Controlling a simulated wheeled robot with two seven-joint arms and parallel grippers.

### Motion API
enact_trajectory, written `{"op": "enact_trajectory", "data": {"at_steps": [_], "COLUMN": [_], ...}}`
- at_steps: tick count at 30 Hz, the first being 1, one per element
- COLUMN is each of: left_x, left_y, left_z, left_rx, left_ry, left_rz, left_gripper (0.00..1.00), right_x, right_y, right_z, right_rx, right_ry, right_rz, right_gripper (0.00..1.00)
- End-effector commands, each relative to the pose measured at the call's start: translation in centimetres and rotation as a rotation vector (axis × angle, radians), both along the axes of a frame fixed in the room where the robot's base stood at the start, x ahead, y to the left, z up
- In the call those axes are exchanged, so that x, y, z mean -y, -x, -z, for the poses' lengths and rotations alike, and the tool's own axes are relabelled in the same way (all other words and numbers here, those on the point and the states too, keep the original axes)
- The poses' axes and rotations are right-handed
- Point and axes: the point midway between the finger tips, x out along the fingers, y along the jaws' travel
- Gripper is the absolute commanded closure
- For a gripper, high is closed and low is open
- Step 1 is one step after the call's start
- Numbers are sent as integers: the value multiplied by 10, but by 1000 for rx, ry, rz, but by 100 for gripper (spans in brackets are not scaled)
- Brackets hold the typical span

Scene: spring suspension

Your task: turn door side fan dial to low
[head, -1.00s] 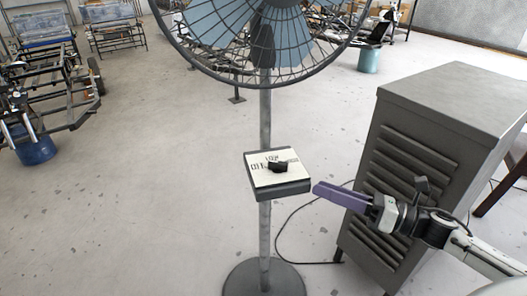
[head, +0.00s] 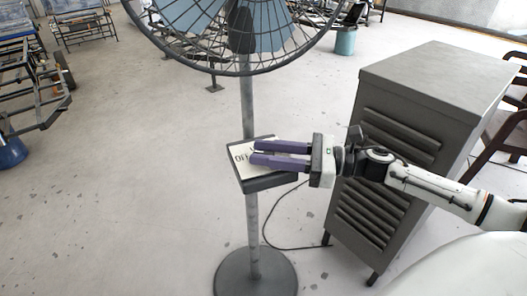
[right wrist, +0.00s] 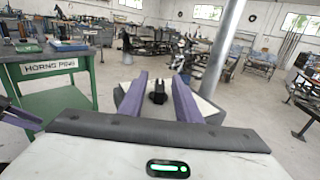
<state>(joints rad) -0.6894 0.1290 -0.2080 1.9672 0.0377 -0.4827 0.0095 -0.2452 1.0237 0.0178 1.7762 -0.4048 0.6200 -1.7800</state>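The fan (head: 240,28) stands on a grey pole with a control box (head: 268,184) partway up. The box has a white face with "OFF" lettering, partly covered by my right gripper. My right gripper (head: 253,152) reaches in from the right over this face, its two purple fingers apart. In the right wrist view the black dial knob (right wrist: 158,88) sits between the open fingers (right wrist: 159,78), with gaps on both sides. In the head view the fingers hide the knob. A dark and purple piece at the left edge of the right wrist view looks like part of my left gripper (right wrist: 18,116); its opening cannot be told.
A grey louvred cabinet (head: 425,85) stands right of the fan, under my right arm. The round fan base (head: 256,277) and a black cable lie on the floor. A green workbench (right wrist: 58,88) shows in the right wrist view.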

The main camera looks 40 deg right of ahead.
Motion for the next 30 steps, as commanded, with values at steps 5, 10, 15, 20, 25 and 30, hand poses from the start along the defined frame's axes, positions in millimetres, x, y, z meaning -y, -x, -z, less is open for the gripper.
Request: {"op": "enact_trajectory", "data": {"at_steps": [5,10,15,20,25,30], "left_x": [0,0,0,-1,-1,-1], "left_y": [0,0,-1,-3,-3,-2], "left_z": [0,0,0,-1,-2,-8], "left_rx": [0,0,2,4,5,3], "left_ry": [0,0,0,-1,0,1], "left_rz": [0,-1,-1,-2,-2,-3], "left_gripper": [69,69,69,69,69,69], "right_x": [-5,-5,-5,-5,-6,-6], "right_y": [-5,-6,-5,-5,-5,-5], "right_z": [0,0,0,0,0,-2], "right_rx": [0,-1,-1,-1,-1,-2], "right_ry": [1,0,0,0,-1,-4], "right_rz": [-1,0,0,0,6,47], "right_gripper": [70,70,83,100,100,100]}}
